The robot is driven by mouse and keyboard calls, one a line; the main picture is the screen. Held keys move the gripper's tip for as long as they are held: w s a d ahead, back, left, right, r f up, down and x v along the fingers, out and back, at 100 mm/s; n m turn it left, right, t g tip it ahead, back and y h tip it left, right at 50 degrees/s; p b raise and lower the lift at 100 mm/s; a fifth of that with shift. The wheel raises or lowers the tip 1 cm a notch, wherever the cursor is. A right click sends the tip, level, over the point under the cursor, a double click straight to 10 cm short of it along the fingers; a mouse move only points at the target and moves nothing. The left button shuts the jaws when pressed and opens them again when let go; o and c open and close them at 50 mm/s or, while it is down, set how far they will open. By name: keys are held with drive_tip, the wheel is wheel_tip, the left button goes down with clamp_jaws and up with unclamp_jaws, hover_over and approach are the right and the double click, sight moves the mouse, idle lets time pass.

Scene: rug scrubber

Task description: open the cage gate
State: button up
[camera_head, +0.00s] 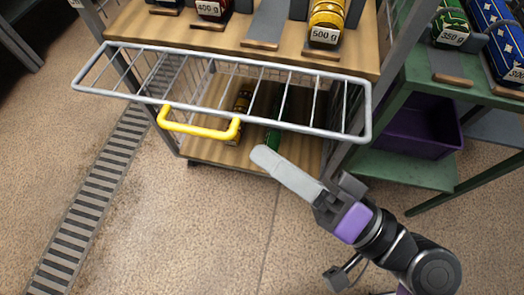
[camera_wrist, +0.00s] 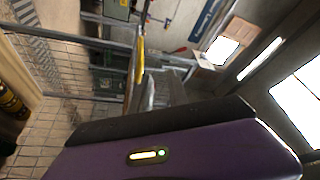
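The cage gate (camera_head: 366,112) is a grey wire panel in front of the wooden shelf in the head view. It stands out from the shelf front, with gaps showing at its left side. Its yellow handle (camera_head: 200,129) is on the near edge, left of middle. My gripper (camera_head: 266,158) is to the right of and below the handle, apart from it in the picture. In the wrist view the handle (camera_wrist: 140,55) shows just beyond my fingertips (camera_wrist: 152,88). The fingers overlap, so I cannot tell their opening. Nothing is seen held.
Inside the cage, a yellow-black item (camera_head: 242,101) and a green item (camera_head: 277,122) lie on the lower board (camera_head: 215,152). A green rack (camera_head: 400,170) with a purple bin (camera_head: 418,130) is at right. The floor in front is clear.

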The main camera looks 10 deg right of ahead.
drive_tip(key=shift+v, duration=1.5)
drive_tip(key=shift+f, duration=0.1)
drive_tip(key=shift+c, duration=0.2)
